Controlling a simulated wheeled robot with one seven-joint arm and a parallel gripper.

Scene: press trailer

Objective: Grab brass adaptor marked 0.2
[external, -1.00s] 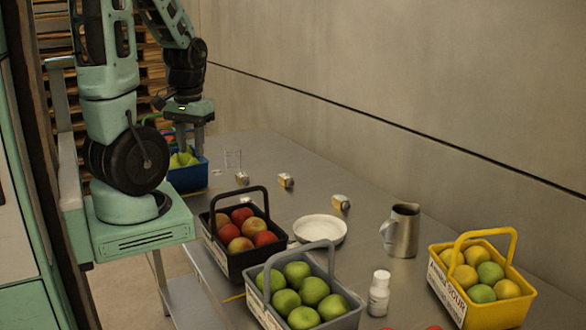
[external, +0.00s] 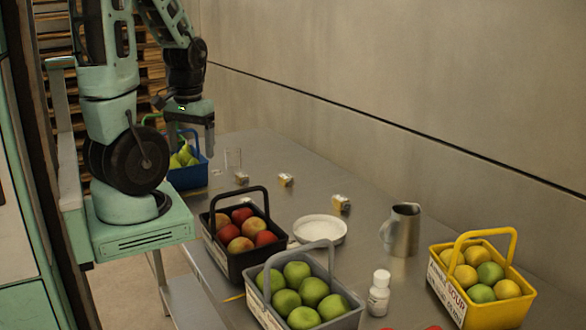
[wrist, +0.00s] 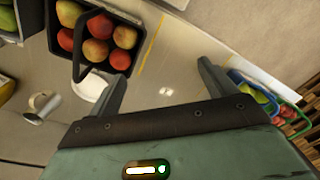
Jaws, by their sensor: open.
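Three small brass-and-silver blocks, likely the adaptors, lie apart on the grey table in the external view: a left one (external: 241,178), a middle one (external: 286,180) and a right one (external: 341,202). Their markings are too small to read. My gripper (external: 190,142) is open and empty, above the table's far left end by the blue basket. It is left of the blocks and higher than them.
A blue pear basket (external: 187,177) and a clear glass (external: 233,158) stand near my gripper. A black apple basket (external: 242,257), white plate (external: 320,230), steel jug (external: 403,230), grey basket (external: 345,305), white bottle (external: 379,294) and yellow basket (external: 487,313) stand nearer the camera.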

